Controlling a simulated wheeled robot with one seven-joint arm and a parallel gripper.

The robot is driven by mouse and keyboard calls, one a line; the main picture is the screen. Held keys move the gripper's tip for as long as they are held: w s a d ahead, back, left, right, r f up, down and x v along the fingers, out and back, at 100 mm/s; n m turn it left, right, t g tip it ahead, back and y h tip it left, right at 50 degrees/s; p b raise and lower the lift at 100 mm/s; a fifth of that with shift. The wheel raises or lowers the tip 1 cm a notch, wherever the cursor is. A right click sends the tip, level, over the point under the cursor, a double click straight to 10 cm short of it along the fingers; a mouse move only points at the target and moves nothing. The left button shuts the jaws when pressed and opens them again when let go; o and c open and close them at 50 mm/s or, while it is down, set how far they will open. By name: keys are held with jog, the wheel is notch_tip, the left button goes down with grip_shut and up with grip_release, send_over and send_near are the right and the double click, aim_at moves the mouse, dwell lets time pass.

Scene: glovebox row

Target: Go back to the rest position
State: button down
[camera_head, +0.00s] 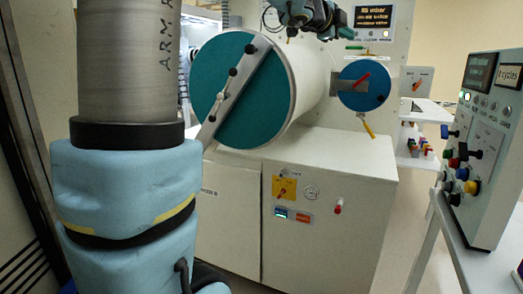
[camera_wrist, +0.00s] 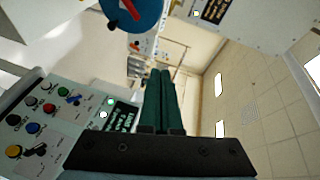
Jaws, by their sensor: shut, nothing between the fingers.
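My gripper (camera_wrist: 161,75) points away from the camera in the wrist view, its two dark green fingers side by side and shut with nothing between them. In the head view, part of my arm's end shows at the top edge, in front of the upper part of the glovebox and above its large cylinder. The gripper appears apart from the things around it. My own thick grey and light-blue arm section fills the left of the head view and hides what lies behind it.
A white cylinder (camera_head: 310,75) with a teal round door (camera_head: 205,75) and a grey bar sticks out of the glovebox. A small blue round door (camera_head: 362,88) with a red handle is right of it. A control panel (camera_head: 485,150) with coloured knobs stands at right, also in the wrist view (camera_wrist: 75,100).

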jog(key=s+a+f+n+g+y+p, duration=0.1)
jog(key=a+f+n+y, duration=0.8)
jog(key=a+f+n, duration=0.8)
jog(key=s+a+f+n+g+y, duration=0.1)
jog(key=s+a+f+n+g, duration=0.2)
jog(key=s+a+f, duration=0.3)
jog(key=s+a+f+n+g+y+p, duration=0.1)
jog(key=s+a+f+n+g, duration=0.2)
jog(key=s+f, duration=1.1)
jog(key=s+a+g, duration=0.2)
jog(key=a, duration=0.1)
jog(key=shift+f+n+g, duration=0.25)
jog(key=shift+n+g, duration=0.05)
jog(key=shift+n, duration=0.1)
